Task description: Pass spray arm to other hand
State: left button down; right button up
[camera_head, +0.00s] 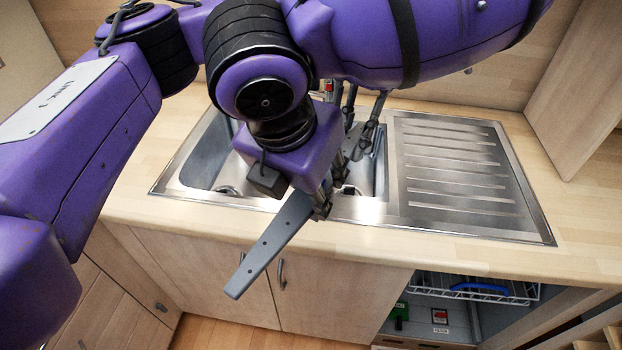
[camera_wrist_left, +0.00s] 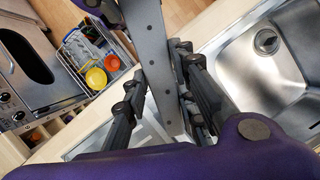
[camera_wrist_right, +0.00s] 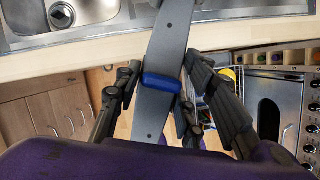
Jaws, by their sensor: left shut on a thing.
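The spray arm is a long, flat grey bar with small holes (camera_head: 265,248). It slants over the counter's front edge, its free end toward the lower left. My left gripper (camera_head: 322,200) is shut on it near the sink's front. In the left wrist view the bar (camera_wrist_left: 157,65) runs between the fingers (camera_wrist_left: 158,92). My right gripper (camera_head: 362,135) is partly hidden behind the left wrist. In the right wrist view its fingers (camera_wrist_right: 160,88) stand apart on both sides of the bar (camera_wrist_right: 152,108), near a blue band around it (camera_wrist_right: 160,83). Whether they touch it is unclear.
The steel sink (camera_head: 205,165) lies under my grippers, with a ribbed drainboard (camera_head: 455,165) to its right. Below the counter are closed cabinet doors (camera_head: 230,290) and an open bay with a wire rack (camera_head: 500,290). A wooden side panel (camera_head: 575,90) stands at the right.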

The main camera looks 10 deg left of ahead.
pick_arm(q)
jog(key=c, duration=1.4)
grip_release()
jog(key=shift+o, duration=0.2)
